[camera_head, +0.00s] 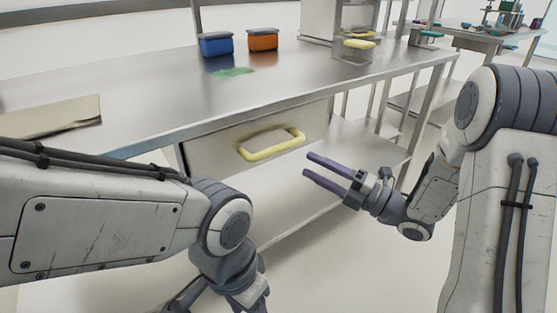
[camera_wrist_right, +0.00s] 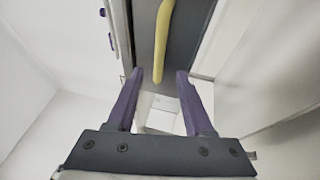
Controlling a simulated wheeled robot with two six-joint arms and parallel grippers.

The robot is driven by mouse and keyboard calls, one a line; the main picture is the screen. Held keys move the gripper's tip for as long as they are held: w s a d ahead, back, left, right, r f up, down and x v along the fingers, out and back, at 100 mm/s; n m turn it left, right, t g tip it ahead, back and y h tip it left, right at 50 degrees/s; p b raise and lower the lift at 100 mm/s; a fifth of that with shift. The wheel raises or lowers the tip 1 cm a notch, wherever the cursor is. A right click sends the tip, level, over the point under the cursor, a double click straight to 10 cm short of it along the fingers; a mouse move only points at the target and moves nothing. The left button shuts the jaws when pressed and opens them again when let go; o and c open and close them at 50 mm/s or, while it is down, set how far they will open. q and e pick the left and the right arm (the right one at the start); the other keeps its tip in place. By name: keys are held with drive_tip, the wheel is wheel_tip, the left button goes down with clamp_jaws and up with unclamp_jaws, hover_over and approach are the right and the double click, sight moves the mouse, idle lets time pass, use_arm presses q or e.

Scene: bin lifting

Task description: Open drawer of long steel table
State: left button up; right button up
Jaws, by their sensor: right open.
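The long steel table (camera_head: 150,95) runs across the head view. Its drawer (camera_head: 313,122) sits under the top, its front looking flush with the frame, and has a yellow bar handle (camera_head: 272,147). My right gripper (camera_head: 307,164) is open, its purple fingers pointing left, just right of and slightly below the handle in the picture. In the right wrist view the yellow handle (camera_wrist_right: 163,38) lies ahead, its near end around the gap between the open fingertips; nothing is gripped. My left arm crosses the lower left, its wrist bent down; its fingertips are not clearly visible.
A blue bin (camera_head: 216,45) and an orange bin (camera_head: 263,40) stand on the tabletop near a green patch (camera_head: 233,72). A flat beige piece (camera_head: 50,117) lies at the left. A lower shelf (camera_head: 350,145) is under the table. Another table stands at the back right.

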sight(282, 150)
drive_tip(key=x, duration=1)
drive_tip(key=shift+b, duration=0.4)
clamp_jaws()
drive_tip(key=shift+f, duration=0.1)
idle(0.7)
